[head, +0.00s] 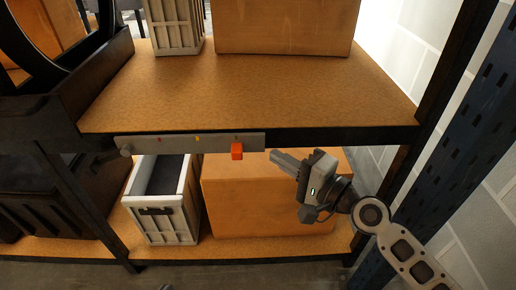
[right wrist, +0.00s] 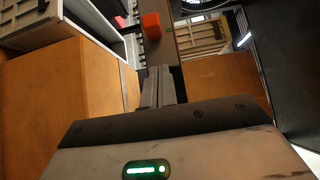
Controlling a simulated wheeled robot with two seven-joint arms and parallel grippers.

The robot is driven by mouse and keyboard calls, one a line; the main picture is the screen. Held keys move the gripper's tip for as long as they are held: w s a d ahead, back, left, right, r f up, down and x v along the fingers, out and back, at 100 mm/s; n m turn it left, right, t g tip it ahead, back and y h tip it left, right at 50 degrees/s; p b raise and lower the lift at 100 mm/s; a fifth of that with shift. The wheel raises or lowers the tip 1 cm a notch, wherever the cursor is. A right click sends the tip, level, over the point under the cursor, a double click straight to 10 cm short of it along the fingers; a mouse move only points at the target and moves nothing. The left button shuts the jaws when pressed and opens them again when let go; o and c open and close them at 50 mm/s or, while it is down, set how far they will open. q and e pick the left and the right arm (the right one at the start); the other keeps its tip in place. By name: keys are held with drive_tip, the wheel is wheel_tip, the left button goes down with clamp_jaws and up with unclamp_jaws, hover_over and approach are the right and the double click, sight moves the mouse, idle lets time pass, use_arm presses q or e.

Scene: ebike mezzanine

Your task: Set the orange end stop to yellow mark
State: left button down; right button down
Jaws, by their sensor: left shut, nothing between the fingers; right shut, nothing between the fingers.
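The orange end stop (head: 237,151) sits on the grey rail (head: 215,143) along the front edge of the upper shelf, near the rail's right end. The small yellow mark (head: 197,138) is on the rail, to the left of the stop. My right gripper (head: 275,157) is shut and empty, just right of the stop and apart from it, its fingers pointing left. In the right wrist view the stop (right wrist: 151,26) shows beyond the shut fingertips (right wrist: 161,70), slightly to their left. My left gripper is not in view.
Below the rail are a pale open crate (head: 160,229) and a large orange-brown box (head: 255,205). A dark shelf post (head: 440,75) stands right. The upper shelf's front (head: 250,105) is clear.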

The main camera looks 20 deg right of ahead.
sight(243, 150)
drive_tip(key=a, duration=0.1)
drive_tip(key=w+a, duration=0.1)
drive_tip(key=w+a+p, duration=0.1)
drive_tip(key=shift+a, duration=0.25)
use_arm(q)
drive_tip(key=shift+s+a+r, duration=0.15)
drive_tip(key=shift+a+r, duration=0.1)
drive_tip(key=shift+r, duration=0.25)
use_arm(e)
drive_tip(key=shift+a+f, duration=0.1)
drive_tip(key=shift+a, duration=0.4)
